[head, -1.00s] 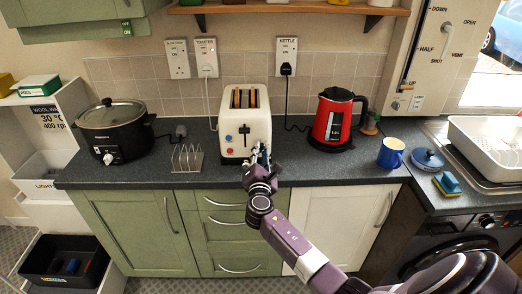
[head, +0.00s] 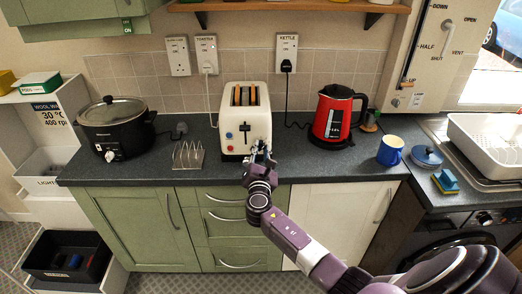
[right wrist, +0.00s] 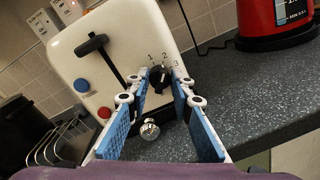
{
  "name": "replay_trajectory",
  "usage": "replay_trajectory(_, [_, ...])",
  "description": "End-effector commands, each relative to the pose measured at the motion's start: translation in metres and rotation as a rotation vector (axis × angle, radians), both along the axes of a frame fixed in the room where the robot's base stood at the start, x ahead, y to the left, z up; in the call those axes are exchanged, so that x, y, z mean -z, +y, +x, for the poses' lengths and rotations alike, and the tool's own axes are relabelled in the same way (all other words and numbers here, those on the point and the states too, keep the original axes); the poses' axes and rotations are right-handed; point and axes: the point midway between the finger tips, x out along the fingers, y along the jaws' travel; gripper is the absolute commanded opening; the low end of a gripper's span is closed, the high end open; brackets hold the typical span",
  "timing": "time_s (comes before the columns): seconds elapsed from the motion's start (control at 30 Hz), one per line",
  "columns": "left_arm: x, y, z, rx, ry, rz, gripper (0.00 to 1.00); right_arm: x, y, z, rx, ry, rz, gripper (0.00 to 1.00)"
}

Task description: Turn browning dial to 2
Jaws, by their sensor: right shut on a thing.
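The cream toaster (head: 235,100) stands on the counter, with toast in its slots. In the right wrist view its front (right wrist: 105,65) shows a black lever, a blue button, a red button and the black browning dial (right wrist: 160,79). The numbers 1, 2 and 3 are printed around the dial's upper side. The dial's ridge points roughly up toward the 2, but I cannot read its exact setting. My right gripper (head: 261,151) is at the toaster's front; its fingertips (right wrist: 161,77) are shut on the dial from both sides. My left gripper is not in view.
A toast rack (head: 188,156) and a black slow cooker (head: 115,126) stand left of the toaster. A red kettle (head: 332,118) and a blue mug (head: 390,151) stand to the right.

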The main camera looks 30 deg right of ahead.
Motion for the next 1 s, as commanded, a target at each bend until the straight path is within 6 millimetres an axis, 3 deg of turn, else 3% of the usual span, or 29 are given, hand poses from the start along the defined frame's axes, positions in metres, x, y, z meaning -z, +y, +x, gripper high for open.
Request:
replay_trajectory(0.03, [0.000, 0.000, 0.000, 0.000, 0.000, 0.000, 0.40, 0.001, 0.001, 0.000, -0.001, 0.001, 0.001, 0.00])
replay_trajectory(0.07, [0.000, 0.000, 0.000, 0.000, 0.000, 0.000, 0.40, 0.001, 0.001, 0.000, -0.001, 0.001, 0.001, 0.23])
replay_trajectory(0.2, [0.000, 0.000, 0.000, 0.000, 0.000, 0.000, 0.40, 0.001, 0.001, 0.000, -0.001, 0.001, 0.002, 0.39])
replay_trajectory(0.63, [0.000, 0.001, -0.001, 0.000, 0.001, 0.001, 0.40, 0.001, 0.006, -0.008, -0.002, 0.000, 0.002, 0.39])
replay_trajectory(1.0, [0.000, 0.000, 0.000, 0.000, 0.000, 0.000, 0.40, 0.000, 0.044, -0.063, -0.001, 0.002, 0.005, 0.39])
